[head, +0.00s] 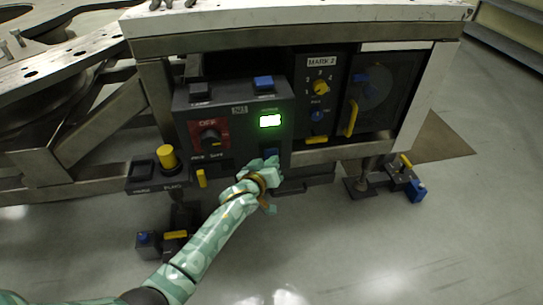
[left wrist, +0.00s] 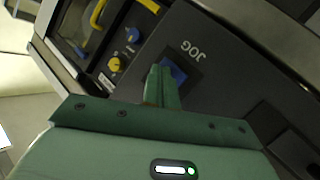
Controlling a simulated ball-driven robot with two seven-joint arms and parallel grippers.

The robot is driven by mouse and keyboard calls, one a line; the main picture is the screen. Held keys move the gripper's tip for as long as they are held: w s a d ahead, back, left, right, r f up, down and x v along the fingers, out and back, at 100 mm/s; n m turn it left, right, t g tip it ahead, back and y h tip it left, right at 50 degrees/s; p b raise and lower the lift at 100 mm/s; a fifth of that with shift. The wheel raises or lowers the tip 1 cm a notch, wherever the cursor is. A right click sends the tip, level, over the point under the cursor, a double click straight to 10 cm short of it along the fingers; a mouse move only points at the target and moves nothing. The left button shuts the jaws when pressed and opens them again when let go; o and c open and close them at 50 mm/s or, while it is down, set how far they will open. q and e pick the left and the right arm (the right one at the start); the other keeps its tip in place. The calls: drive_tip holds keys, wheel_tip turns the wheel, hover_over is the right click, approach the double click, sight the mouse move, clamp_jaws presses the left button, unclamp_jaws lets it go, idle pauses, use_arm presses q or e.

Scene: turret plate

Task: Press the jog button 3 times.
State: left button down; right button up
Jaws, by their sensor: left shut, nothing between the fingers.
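The jog button is a blue square under the label JOG. It shows in the left wrist view (left wrist: 174,72), partly covered by my fingers, and in the head view (head: 271,153) low on the dark control box (head: 235,105). My left gripper (head: 270,163) is shut and empty, its fingertips right at the button. In the left wrist view the closed fingers (left wrist: 164,78) overlap the button's lower left part. I cannot tell whether they touch it or whether it is pushed in. My right gripper is not in view.
A MARK 2 panel (head: 320,90) and a yellow handle (head: 351,117) are to the right. A yellow knob (head: 167,157) stands at left.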

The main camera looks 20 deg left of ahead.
use_arm(q)
drive_tip(key=shift+s+d+p, duration=0.3)
drive_tip(key=shift+s+d, duration=0.1)
drive_tip(key=shift+s, duration=0.25)
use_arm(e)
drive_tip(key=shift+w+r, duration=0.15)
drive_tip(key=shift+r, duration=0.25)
use_arm(q)
drive_tip(key=s+d+p, duration=0.1)
drive_tip(key=s, duration=0.1)
drive_tip(key=s+d+p, duration=0.1)
drive_tip(key=s, duration=0.1)
drive_tip(key=shift+d, duration=0.4)
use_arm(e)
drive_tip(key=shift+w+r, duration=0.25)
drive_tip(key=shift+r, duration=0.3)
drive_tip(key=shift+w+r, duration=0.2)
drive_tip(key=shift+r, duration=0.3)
